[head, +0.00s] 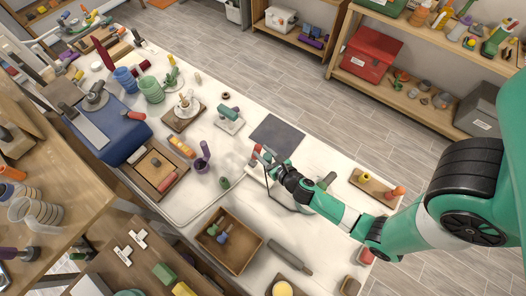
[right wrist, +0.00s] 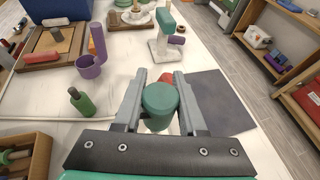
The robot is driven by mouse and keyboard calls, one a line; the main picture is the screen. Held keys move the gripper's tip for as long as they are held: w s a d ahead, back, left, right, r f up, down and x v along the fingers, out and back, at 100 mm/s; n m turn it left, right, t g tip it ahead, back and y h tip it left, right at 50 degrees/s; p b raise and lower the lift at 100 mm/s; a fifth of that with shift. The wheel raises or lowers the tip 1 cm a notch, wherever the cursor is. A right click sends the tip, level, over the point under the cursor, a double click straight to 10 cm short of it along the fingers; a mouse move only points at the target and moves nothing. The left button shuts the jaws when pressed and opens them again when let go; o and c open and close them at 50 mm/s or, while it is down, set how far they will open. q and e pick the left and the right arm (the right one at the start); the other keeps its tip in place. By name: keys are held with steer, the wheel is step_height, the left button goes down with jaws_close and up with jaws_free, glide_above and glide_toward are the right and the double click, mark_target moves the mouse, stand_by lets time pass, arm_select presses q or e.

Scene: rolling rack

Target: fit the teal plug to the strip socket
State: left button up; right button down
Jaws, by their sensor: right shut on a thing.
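My right gripper (head: 264,160) is low over the white table in the head view. In the right wrist view its two grey fingers (right wrist: 158,95) are shut on the teal plug (right wrist: 160,103), one finger on each side. The plug's round end faces the wrist camera; its far end is hidden. A red piece (right wrist: 166,77) shows just beyond the plug, and also at the gripper in the head view (head: 257,150). I cannot clearly make out the strip socket; the gripper and plug may cover it. I cannot tell whether the plug touches anything. My left gripper is not in view.
A white stand with a teal top (head: 229,114) is farther back. A dark mat (head: 276,136) lies beyond the gripper. A wooden box (head: 230,240) is nearer.

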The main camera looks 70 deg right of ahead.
steer(key=shift+f+b, duration=1.15)
steer(key=shift+f, duration=0.5)
steer(key=shift+f+b, duration=2.7)
steer(key=shift+f, duration=0.25)
steer(key=shift+c, duration=2)
jaws_free()
steer(key=v, duration=1.1)
steer(key=shift+s+a+b, duration=0.15)
steer(key=shift+s+b, duration=0.05)
steer(key=shift+b, duration=0.1)
